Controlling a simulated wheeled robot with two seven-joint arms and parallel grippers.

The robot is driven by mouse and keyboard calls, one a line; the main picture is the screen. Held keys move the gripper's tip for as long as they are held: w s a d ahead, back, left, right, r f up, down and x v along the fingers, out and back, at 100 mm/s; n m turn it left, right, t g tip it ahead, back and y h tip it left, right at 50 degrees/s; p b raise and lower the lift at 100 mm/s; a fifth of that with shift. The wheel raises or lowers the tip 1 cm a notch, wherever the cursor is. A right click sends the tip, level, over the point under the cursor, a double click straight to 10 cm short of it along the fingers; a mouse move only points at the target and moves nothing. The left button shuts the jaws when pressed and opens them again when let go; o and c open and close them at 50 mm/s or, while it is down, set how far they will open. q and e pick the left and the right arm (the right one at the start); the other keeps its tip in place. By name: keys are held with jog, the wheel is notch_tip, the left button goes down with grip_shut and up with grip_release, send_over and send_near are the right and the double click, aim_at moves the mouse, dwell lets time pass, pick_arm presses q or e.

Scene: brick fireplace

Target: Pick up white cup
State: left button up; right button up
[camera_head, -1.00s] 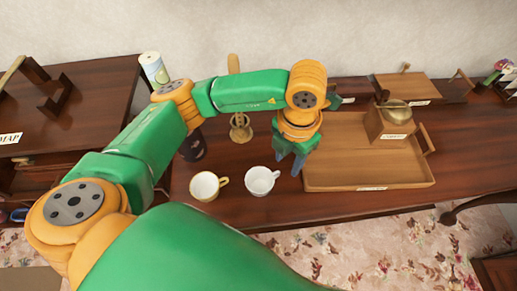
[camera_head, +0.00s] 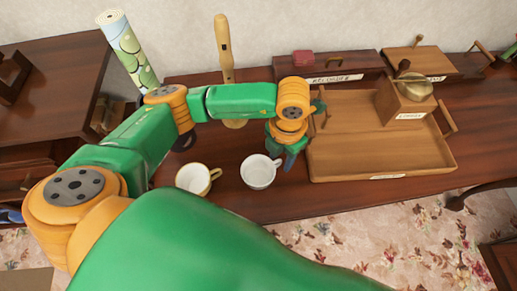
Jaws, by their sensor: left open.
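A white cup (camera_head: 258,172) stands upright on the dark wooden table, its handle towards the right. A second white cup with a yellow rim and handle (camera_head: 194,179) stands to its left, partly hidden by my arm. My left gripper (camera_head: 290,161) is open and points down just right of the white cup, near its handle. I cannot tell whether the fingers touch the handle. My right gripper is not in view.
A wooden tray (camera_head: 437,163) lies to the right, close to my gripper, with a coffee grinder (camera_head: 405,106) on it. A recorder (camera_head: 224,48) and a rolled poster (camera_head: 128,50) stand behind my arm. A box with a label (camera_head: 337,66) is at the back.

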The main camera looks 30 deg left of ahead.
pick_arm(q)
jog(key=shift+f, duration=1.15)
grip_shut()
dwell(0.5)
